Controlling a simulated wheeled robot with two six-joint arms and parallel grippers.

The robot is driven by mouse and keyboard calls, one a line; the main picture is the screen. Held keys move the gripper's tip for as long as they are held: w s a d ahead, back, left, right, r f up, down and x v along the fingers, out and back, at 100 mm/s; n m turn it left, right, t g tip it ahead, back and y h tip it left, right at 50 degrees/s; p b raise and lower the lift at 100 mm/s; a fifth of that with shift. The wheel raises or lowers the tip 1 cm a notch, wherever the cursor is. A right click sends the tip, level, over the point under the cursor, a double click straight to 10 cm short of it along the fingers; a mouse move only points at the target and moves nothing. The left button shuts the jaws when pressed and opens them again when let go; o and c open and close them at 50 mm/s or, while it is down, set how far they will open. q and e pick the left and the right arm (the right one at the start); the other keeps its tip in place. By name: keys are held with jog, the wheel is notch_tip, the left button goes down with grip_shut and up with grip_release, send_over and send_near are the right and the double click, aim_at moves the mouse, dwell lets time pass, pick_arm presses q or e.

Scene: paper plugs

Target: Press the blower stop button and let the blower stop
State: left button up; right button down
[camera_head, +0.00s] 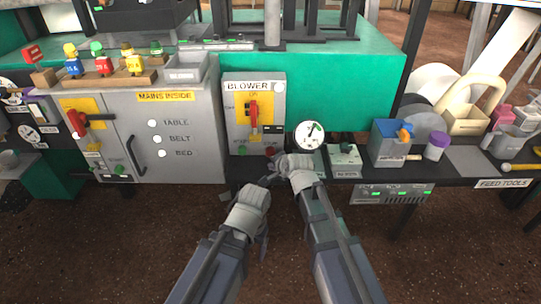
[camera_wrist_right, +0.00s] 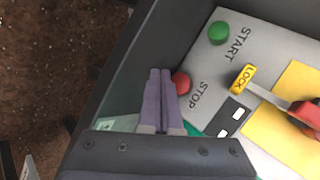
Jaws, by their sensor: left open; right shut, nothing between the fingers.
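The grey blower panel (camera_head: 240,87) stands upright at mid-bench in the head view. Its red stop button (camera_head: 270,151) is low on the right, the green start button (camera_head: 242,150) low on the left. In the right wrist view the red stop button (camera_wrist_right: 182,83) is right beside the shut fingertips of my right gripper (camera_wrist_right: 160,73), which partly cover it; I cannot tell whether they touch. The green start button (camera_wrist_right: 218,32) is clear of them. In the head view my right gripper (camera_head: 274,161) is just below the panel. My left gripper (camera_head: 267,183) is open, lower, in front of the bench.
A red lever (camera_head: 253,115) on a yellow plate is above the buttons. A round gauge (camera_head: 309,135) stands right of the panel. The mains cabinet (camera_head: 195,120) is to the left. A blue-grey bin (camera_head: 389,145) and a purple-lidded jar (camera_head: 436,147) stand to the right.

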jog(key=shift+w, duration=1.4)
jog(key=shift+w, duration=0.1)
dwell(0.8)
jog(key=shift+w, duration=0.35)
jog(key=shift+w, duration=0.5)
dwell(0.9)
jog(key=shift+s, duration=0.95)
jog(key=shift+s, duration=0.1)
jog(key=shift+s, duration=2.4)
